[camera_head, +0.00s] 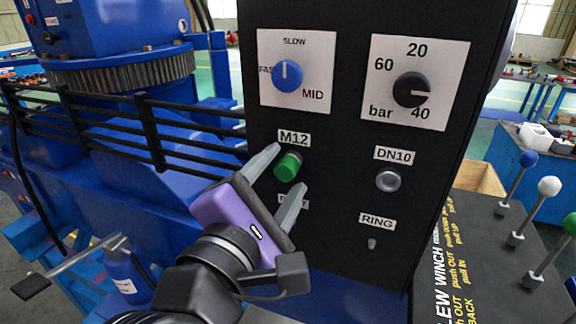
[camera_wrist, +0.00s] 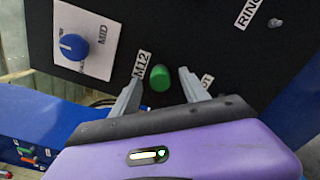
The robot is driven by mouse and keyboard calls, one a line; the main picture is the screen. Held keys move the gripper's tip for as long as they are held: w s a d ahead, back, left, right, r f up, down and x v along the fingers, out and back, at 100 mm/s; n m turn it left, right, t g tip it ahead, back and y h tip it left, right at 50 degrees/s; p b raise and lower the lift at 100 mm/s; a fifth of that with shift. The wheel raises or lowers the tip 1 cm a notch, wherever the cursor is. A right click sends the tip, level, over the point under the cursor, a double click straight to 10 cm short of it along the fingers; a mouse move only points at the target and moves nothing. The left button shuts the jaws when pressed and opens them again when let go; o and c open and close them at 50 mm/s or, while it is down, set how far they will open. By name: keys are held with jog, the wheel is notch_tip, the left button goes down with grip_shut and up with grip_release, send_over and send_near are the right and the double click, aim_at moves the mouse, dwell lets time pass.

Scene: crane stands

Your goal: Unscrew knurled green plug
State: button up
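The green plug (camera_head: 288,166) sticks out of the black panel (camera_head: 335,220) just below the M12 label (camera_head: 294,138). In the wrist view the plug (camera_wrist: 160,78) shows between the two grey fingers. My gripper (camera_head: 284,172), with a purple body, is open. Its fingers point at the panel, one on each side of the plug, with gaps between them and it in the wrist view (camera_wrist: 156,80). I cannot tell how far the fingertips are from the panel. The knurling is too small to make out.
Above are a blue selector knob (camera_head: 287,76) and a black bar knob (camera_head: 410,90). A round DN10 fitting (camera_head: 388,180) and a small RING piece (camera_head: 371,244) sit to the right. Black rails (camera_head: 150,125) run along the left. Ball-topped levers (camera_head: 548,187) stand at the right.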

jog(key=shift+c, duration=0.7)
